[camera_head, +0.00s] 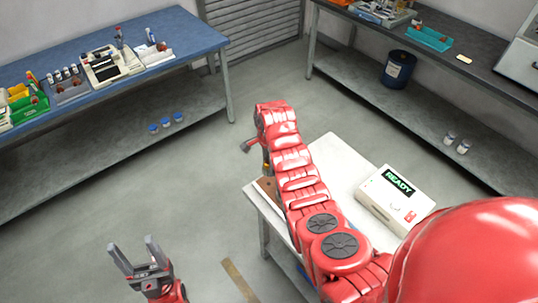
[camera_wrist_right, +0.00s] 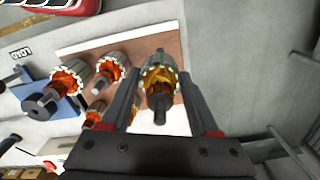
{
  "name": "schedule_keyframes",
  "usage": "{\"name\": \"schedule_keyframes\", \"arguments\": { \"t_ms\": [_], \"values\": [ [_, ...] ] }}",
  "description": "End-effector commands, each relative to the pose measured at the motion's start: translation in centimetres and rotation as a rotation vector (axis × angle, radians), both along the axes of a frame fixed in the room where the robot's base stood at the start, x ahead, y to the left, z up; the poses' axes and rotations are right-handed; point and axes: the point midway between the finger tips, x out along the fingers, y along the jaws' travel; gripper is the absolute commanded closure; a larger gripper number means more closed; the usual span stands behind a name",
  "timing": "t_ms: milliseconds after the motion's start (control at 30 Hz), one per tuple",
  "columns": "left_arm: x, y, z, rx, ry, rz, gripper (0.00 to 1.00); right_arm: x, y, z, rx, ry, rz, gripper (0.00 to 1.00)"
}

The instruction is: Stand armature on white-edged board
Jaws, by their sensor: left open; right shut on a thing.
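My right gripper (camera_wrist_right: 160,92) is shut on an armature (camera_wrist_right: 159,76) with copper windings and a dark shaft, in the right wrist view. The held armature overlaps the brown board (camera_wrist_right: 150,47) with a white edge (camera_wrist_right: 90,45); I cannot tell whether it touches it. Another armature (camera_wrist_right: 113,68) is on the board, left of the gripper, and a smaller one shows lower left (camera_wrist_right: 94,114). In the head view my arm hides most of the board (camera_head: 265,187). My left gripper (camera_head: 133,249) is open and empty over the floor.
A blue fixture (camera_wrist_right: 66,106) with a grey shaft and an armature (camera_wrist_right: 68,76) stands left of the board. A white box reading READY (camera_head: 394,199) is on the white table (camera_head: 342,160). A blue bench (camera_head: 185,43) and a dark bench (camera_head: 470,65) stand behind.

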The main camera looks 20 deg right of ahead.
Motion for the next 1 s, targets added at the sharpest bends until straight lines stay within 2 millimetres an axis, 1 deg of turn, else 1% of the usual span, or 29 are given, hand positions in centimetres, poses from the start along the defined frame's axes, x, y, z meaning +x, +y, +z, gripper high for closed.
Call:
{"name": "schedule_keyframes", "arguments": {
  "t_ms": [167,500,600,1000],
  "values": [
    [0.0,0.0,-0.6,0.0,0.0,0.0,0.34,0.1,0.0,-0.9,-0.001,-0.003,0.001,1.0],
    [0.0,0.0,-1.9,0.0,0.0,0.0,0.34,0.0,0.0,-3.5,0.0,0.002,0.003,1.0],
    [0.0,0.0,-2.2,0.0,0.0,0.0,0.34,0.0,0.0,-4.0,0.0,0.0,0.003,1.0],
    [0.0,0.0,-2.2,0.0,0.0,0.0,0.34,0.1,0.0,-4.2,-0.001,-0.002,0.004,1.0]
  ]
}}
